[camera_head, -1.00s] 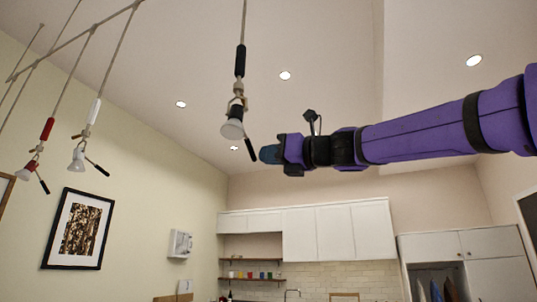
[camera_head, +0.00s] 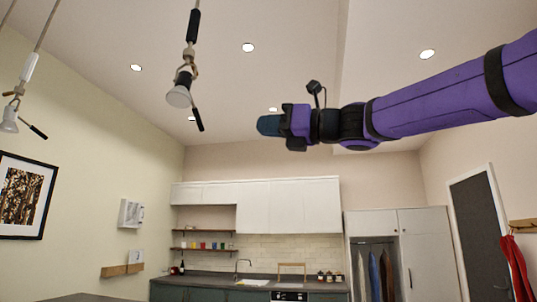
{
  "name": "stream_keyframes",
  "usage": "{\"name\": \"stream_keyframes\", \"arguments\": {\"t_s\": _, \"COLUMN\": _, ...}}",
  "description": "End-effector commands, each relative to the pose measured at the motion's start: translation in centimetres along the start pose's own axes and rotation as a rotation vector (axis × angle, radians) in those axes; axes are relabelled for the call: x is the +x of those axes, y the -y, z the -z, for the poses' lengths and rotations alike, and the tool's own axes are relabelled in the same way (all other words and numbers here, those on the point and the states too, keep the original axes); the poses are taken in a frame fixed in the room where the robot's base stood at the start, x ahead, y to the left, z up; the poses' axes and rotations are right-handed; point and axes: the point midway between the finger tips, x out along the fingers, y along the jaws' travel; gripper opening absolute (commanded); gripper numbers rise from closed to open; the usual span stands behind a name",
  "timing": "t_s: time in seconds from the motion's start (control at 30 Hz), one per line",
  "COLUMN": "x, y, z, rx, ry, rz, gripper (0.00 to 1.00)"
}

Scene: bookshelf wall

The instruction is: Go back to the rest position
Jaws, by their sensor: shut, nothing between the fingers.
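My arm is purple with black bands and reaches in from the right, high in the head view. My gripper (camera_head: 268,125) is at its left end, a dark blue tip that is shut with nothing in it. It is up in the air, in front of the ceiling and far wall, apart from everything. A hanging lamp (camera_head: 179,92) with a black handle is to its left in the picture.
Another hanging lamp (camera_head: 9,119) is at the far left. White wall cabinets (camera_head: 290,206) and a dark counter (camera_head: 215,280) stand along the far wall. An open wardrobe (camera_head: 350,226) with clothes and a dark door (camera_head: 482,235) are at the right. Space around my gripper looks clear.

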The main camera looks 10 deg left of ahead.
Motion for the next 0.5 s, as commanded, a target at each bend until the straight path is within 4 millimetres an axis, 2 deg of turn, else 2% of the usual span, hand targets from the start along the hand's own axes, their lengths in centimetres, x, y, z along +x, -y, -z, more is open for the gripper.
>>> {"name": "stream_keyframes", "arguments": {"t_s": 0.23, "x": -0.2, "y": 0.0, "z": 0.1, "rx": -0.01, "ry": -0.006, "rz": 0.003, "gripper": 0.0}}
{"name": "stream_keyframes", "arguments": {"t_s": 0.33, "x": -1.3, "y": -0.1, "z": 1.2, "rx": -0.086, "ry": -0.055, "rz": 0.023, "gripper": 0.0}}
{"name": "stream_keyframes", "arguments": {"t_s": 0.43, "x": -4.1, "y": -0.3, "z": 3.9, "rx": -0.265, "ry": -0.175, "rz": 0.058, "gripper": 0.0}}
{"name": "stream_keyframes", "arguments": {"t_s": 0.5, "x": -7.1, "y": -0.5, "z": 6.7, "rx": -0.438, "ry": -0.303, "rz": 0.076, "gripper": 0.0}}
